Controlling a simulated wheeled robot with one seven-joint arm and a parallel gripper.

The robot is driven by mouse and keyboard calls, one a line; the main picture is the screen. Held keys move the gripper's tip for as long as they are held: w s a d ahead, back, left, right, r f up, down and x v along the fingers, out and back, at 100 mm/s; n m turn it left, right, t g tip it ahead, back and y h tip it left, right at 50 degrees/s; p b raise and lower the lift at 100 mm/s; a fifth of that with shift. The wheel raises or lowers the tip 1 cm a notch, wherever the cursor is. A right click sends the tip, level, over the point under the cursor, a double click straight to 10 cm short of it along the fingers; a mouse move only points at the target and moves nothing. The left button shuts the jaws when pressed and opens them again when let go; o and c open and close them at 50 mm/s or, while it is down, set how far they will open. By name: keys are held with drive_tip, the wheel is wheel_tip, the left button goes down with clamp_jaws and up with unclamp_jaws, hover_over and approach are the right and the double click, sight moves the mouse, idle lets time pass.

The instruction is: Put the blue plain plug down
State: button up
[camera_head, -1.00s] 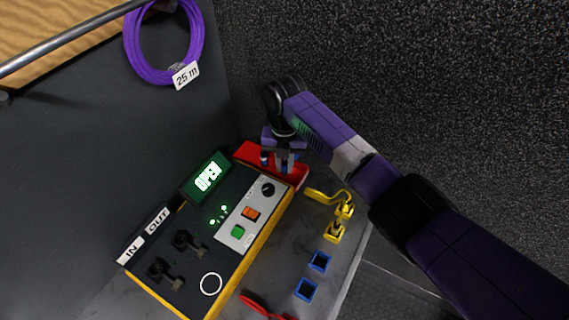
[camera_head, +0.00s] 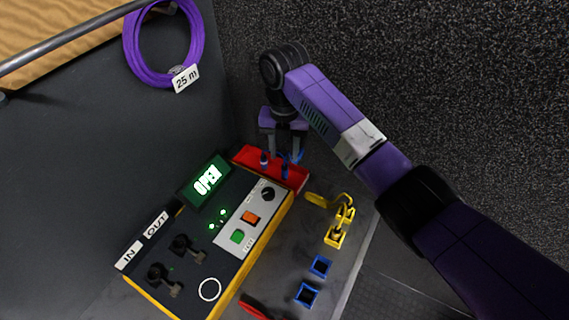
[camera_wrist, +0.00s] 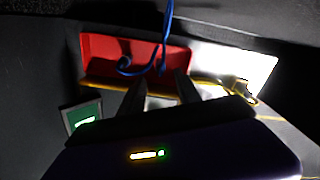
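The blue plain plug (camera_head: 285,170) appears to be in the red tray (camera_head: 299,181) at the back of the tester box, with blue cable curling beside it. The tray also shows in the wrist view (camera_wrist: 97,49), with blue cable (camera_wrist: 167,35) rising from it; the plug body is hard to make out there. Another small blue piece (camera_head: 264,158) is at the tray's left part. My gripper (camera_head: 285,157) is just above the tray. Its two fingers stand apart with a gap between them in the wrist view (camera_wrist: 161,88), and nothing is clearly gripped.
The tester box (camera_head: 210,245) with its lit OPEN display (camera_head: 207,180) stands left of the tray. A yellow cable piece (camera_head: 342,218), blue square holders (camera_head: 307,294) and a red piece (camera_head: 252,308) are on the bench. A purple cable coil (camera_head: 135,55) hangs on the wall.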

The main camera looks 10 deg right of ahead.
sight(285, 165)
drive_tip(key=shift+r, duration=2.35)
